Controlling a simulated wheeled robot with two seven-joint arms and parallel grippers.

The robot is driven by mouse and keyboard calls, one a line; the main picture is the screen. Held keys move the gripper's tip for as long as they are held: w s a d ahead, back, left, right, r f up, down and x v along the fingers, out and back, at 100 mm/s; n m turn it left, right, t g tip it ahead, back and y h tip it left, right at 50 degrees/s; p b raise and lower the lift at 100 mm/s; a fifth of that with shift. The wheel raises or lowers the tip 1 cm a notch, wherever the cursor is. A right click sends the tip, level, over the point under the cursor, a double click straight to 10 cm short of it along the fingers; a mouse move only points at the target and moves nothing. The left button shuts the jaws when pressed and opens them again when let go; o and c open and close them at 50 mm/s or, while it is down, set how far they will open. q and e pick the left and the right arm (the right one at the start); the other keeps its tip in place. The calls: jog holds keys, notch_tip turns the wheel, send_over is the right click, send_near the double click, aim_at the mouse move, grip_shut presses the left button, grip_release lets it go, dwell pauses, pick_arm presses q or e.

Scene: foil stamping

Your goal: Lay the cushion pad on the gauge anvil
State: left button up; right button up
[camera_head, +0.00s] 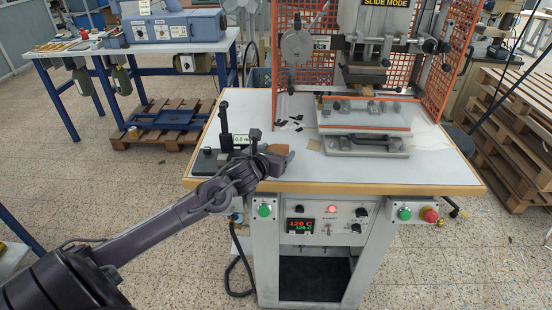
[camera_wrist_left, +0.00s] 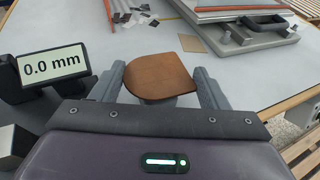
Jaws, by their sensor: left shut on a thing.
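The cushion pad (camera_wrist_left: 162,75) is a brown, D-shaped flat piece between the fingers of my left gripper (camera_wrist_left: 163,82), which is shut on it. A grey part shows just under the pad's near edge. In the head view the pad (camera_head: 279,148) shows as a small brown patch beyond my left gripper (camera_head: 276,159), over the front left of the press table. The gauge (camera_head: 223,130) stands to the left of the gripper, its display (camera_wrist_left: 52,67) reading 0.0 mm. I cannot make out its anvil clearly; my gripper covers part of that area. My right gripper is not in view.
The press table (camera_head: 330,180) has a bare strip at the front. A flat platen with an orange edge (camera_head: 365,125) sits right of the pad under the press head (camera_head: 375,40). Dark scraps (camera_head: 290,121) lie behind. Orange mesh guards (camera_head: 300,75) flank the press.

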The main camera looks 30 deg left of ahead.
pick_arm(q)
notch_tip(320, 180, up, 18)
jog(key=s+d+f+m+h, duration=0.1)
jog(key=s+d, duration=0.3)
jog(key=d, duration=0.5)
jog(key=s+d+f+h, duration=0.1)
jog(key=s+d, duration=0.3)
jog(key=d, duration=0.6)
jog(key=shift+s+d+f+m, duration=0.2)
jog(key=shift+d+f+m, duration=0.15)
jog(key=shift+f, duration=0.3)
jog(key=shift+a, duration=0.1)
